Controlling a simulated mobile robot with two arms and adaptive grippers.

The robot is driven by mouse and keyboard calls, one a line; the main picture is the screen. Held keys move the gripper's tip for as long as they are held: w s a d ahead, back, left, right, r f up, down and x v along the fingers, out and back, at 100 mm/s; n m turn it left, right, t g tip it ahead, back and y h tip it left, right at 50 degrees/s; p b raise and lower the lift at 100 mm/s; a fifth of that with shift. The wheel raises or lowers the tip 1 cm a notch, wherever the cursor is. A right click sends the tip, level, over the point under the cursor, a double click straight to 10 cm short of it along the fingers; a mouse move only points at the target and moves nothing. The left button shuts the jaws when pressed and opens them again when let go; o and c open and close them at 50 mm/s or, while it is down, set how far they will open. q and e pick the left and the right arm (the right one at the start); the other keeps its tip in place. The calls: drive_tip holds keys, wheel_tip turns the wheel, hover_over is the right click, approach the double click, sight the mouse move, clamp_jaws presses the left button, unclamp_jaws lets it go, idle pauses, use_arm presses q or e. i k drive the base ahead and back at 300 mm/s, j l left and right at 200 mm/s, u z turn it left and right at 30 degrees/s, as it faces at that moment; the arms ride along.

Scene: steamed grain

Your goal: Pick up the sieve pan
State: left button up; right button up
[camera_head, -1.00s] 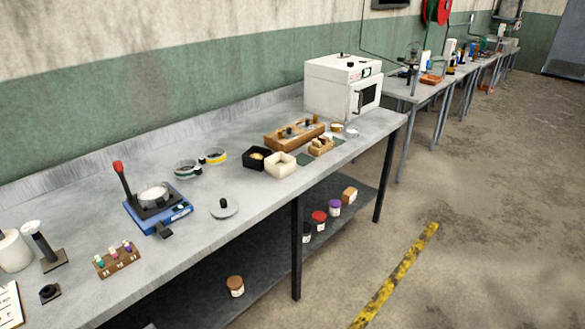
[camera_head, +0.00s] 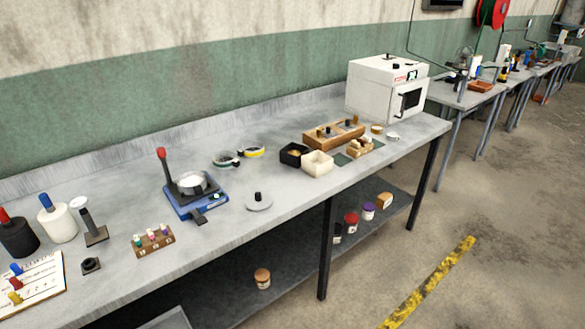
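A round, shallow metal pan (camera_head: 192,184) sits on a black and blue device (camera_head: 197,206) with a red-tipped lever. Behind it on the table are a low grey ring-shaped piece (camera_head: 226,159) with a dark part, and a similar one with a yellow rim (camera_head: 252,151). A flat grey disc with a black knob (camera_head: 258,203) lies to the right of the device. I cannot tell for certain which of these round pieces is the sieve pan. Neither of my grippers is in view.
The long grey table (camera_head: 300,205) also holds a black box (camera_head: 293,154), a cream box (camera_head: 317,163), a white oven (camera_head: 387,88), a small vial rack (camera_head: 153,241) and bottles (camera_head: 58,219). Jars stand on the lower shelf. The floor on the right is clear.

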sight(193, 182)
drive_tip(key=i+u, duration=0.1)
drive_tip(key=u, duration=0.85)
